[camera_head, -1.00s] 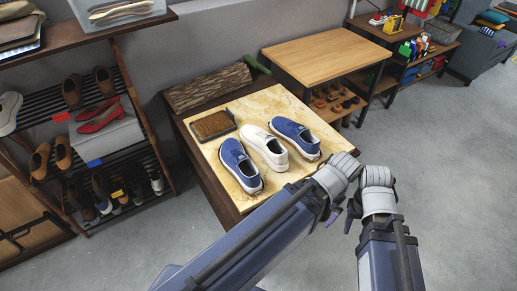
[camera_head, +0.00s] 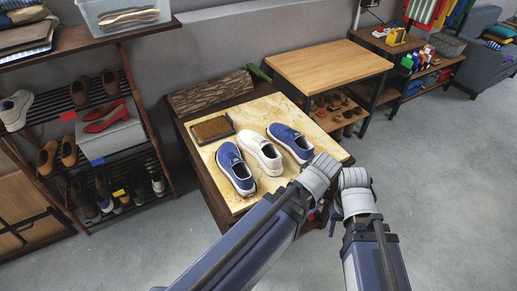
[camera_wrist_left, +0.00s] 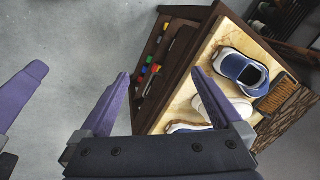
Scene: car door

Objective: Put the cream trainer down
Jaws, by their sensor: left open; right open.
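The cream trainer (camera_head: 259,151) stands on the pale stone-topped table (camera_head: 215,152), between a left blue trainer (camera_head: 236,168) and a right blue trainer (camera_head: 290,142). In the left wrist view the cream trainer (camera_wrist_left: 207,108) is partly hidden behind a finger. My left gripper (camera_head: 314,207) is beside the table's near right corner, its fingers mostly hidden by the wrist. The left wrist view shows its fingers (camera_wrist_left: 172,85) apart, with nothing held. My right gripper (camera_head: 333,219) is close beside it, off the table's right edge, open and empty.
A brown brush tray (camera_head: 212,130) lies on the table, left of the shoes. A log-like block (camera_head: 210,92) lies behind it. A wooden table (camera_head: 330,66) stands behind right, a shoe rack (camera_head: 105,145) at left. Floor at right is clear.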

